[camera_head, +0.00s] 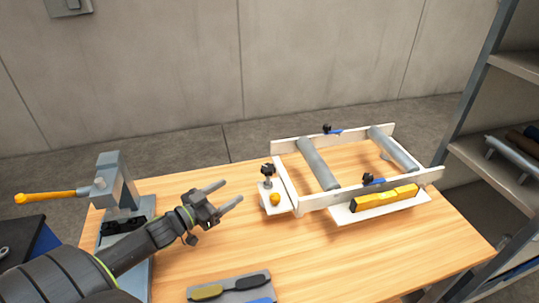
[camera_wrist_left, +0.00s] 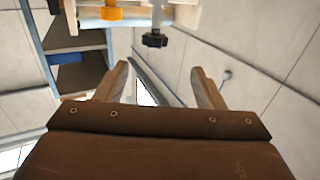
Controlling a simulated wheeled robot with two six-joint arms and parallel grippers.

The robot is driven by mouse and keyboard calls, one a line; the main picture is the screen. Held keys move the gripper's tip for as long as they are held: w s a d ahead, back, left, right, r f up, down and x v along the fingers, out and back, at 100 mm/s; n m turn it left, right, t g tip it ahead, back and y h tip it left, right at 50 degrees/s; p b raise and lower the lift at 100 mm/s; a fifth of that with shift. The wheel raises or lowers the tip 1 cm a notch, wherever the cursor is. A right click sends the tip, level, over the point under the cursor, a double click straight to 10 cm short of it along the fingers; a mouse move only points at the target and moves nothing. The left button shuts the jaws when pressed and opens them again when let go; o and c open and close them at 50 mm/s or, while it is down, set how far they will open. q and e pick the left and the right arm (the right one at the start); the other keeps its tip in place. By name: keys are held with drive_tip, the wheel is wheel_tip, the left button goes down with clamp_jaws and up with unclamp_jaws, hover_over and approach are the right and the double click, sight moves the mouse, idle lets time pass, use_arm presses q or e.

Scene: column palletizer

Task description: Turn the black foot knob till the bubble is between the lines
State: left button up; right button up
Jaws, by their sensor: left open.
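The black foot knob (camera_head: 267,169) sits on top of an upright screw at the left corner of the white frame (camera_head: 285,185) on the table. In the left wrist view a black knob (camera_wrist_left: 155,40) on a grey rod shows near the top, beyond the fingertips. My left gripper (camera_head: 221,196) is open and empty, to the left of the knob and apart from it. Its two fingers also show in the left wrist view (camera_wrist_left: 160,78). A yellow level (camera_head: 385,197) lies on the frame's front ledge; its bubble is too small to make out. My right gripper is not in view.
An orange ball-like piece (camera_head: 275,199) is on the plate below the knob. A grey press with an orange handle (camera_head: 45,198) stands at the left. A tray of tools (camera_head: 230,288) lies at the front. Shelves (camera_head: 500,150) stand at the right. The front right of the table is clear.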

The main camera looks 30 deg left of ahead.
use_arm(q)
drive_tip(key=p, duration=0.1)
approach(273, 166)
drive_tip(key=shift+a+x, duration=0.2)
drive_tip(key=shift+x, duration=0.75)
drive_tip(key=x, duration=0.7)
drive_tip(key=shift+w+a+f, duration=0.1)
drive_tip(key=shift+f, duration=0.25)
drive_tip(key=shift+x, duration=0.8)
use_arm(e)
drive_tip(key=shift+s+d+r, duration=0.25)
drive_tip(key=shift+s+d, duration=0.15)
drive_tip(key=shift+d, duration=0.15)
